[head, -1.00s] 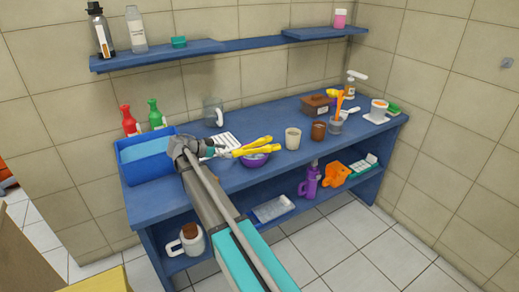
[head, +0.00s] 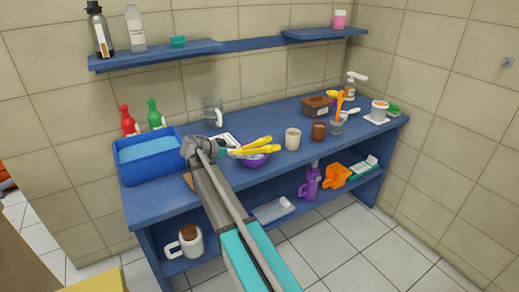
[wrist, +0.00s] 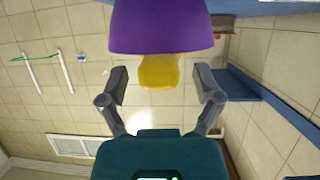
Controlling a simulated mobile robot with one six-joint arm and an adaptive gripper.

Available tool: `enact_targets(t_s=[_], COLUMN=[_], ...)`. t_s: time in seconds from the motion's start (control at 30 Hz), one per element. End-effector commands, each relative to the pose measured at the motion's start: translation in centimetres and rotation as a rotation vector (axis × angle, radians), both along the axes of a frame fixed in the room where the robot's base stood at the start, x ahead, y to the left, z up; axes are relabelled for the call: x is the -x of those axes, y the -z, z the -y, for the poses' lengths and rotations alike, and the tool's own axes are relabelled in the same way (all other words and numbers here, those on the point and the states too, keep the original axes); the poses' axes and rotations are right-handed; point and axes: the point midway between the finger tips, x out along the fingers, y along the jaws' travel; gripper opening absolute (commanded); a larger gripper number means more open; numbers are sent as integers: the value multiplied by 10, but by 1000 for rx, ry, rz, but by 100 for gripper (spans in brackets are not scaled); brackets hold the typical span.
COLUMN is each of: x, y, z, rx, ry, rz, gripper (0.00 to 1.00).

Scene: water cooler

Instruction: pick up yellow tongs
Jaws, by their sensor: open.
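The yellow tongs (head: 254,147) lie across the top of a purple bowl (head: 258,163) on the blue counter, their ends reaching out to the right. In the wrist view the bowl (wrist: 162,28) fills the top, and a rounded yellow end of the tongs (wrist: 158,72) sticks out past its rim. My gripper (wrist: 161,82) is open, with one finger on each side of that yellow end and visible gaps to both. In the head view my own arm partly hides the gripper, just left of the bowl.
A blue bin (head: 148,158) stands left of my arm. A beige cup (head: 292,139) and a brown cup (head: 318,131) stand right of the tongs. A glass mug (head: 213,112) stands behind. The counter's front right stretch (head: 350,140) is mostly clear.

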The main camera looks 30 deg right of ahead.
Motion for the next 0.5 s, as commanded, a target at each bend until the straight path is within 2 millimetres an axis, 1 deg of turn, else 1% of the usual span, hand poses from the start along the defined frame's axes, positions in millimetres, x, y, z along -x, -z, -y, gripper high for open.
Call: enact_targets(t_s=[0.43,0.47,0.5], x=[0,0,0], y=[0,0,0], z=[0,-1,-1], rx=[0,0,0], ry=[0,0,0], rz=[0,0,0], gripper=[83,81,74])
